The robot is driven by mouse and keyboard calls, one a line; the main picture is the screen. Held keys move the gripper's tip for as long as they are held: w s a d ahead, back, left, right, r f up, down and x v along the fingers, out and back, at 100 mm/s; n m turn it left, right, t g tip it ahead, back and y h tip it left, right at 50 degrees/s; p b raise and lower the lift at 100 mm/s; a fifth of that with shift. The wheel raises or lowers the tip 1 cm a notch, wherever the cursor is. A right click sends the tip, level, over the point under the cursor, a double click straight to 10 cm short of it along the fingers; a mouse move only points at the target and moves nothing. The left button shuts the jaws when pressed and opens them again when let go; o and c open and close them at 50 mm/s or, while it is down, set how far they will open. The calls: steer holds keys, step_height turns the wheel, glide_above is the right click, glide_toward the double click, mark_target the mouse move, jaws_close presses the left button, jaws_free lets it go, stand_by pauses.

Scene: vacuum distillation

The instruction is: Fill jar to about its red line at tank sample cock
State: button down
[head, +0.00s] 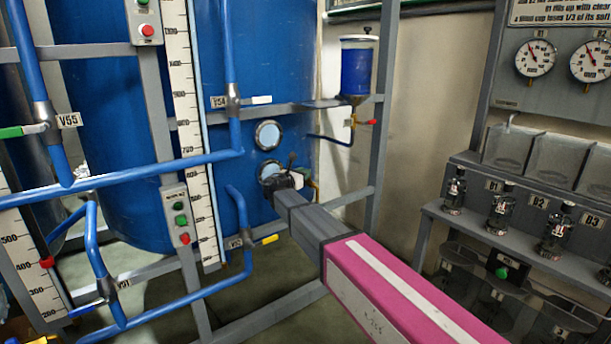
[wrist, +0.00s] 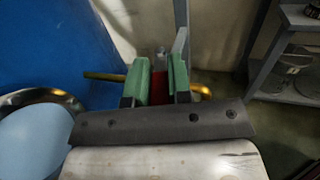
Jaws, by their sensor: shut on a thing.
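My gripper (wrist: 166,82) has its two green-padded fingers closed around a red part (wrist: 185,86), which looks like the handle of the sample cock. Brass pipe (wrist: 103,76) shows left of the fingers, and a short brass piece shows to their right. In the head view my gripper (head: 290,174) is at the lower side of the blue tank (head: 110,160), beside the lower round window, and mostly hides the cock. A jar with a red line cannot be made out in either view; the space under the cock is hidden.
Blue pipes with valves and a grey frame (head: 370,150) stand around the tank. A small blue funnel vessel (head: 356,70) hangs right of it. A grey rack (head: 480,222) with several dark-topped bottles stands at the right. A round window (wrist: 30,140) is close at left in the wrist view.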

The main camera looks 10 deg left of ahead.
steer(key=shift+w+a+m+g+h, duration=0.2)
steer(key=shift+a+m+g+h, duration=0.1)
steer(key=shift+m+g+h, duration=0.6)
steer(key=shift+w+a+m+g+h, duration=0.15)
steer(key=shift+a+m+g+h, duration=0.2)
steer(key=shift+m+h, duration=0.6)
steer(key=shift+d+h, duration=0.1)
steer(key=shift+h, duration=0.25)
steer(key=c, duration=1)
jaws_free()
steer(key=shift+c, duration=0.2)
steer(key=v, duration=1)
steer(key=shift+s+a, duration=0.25)
steer(key=shift+a, duration=0.05)
steer(key=shift+r, duration=0.1)
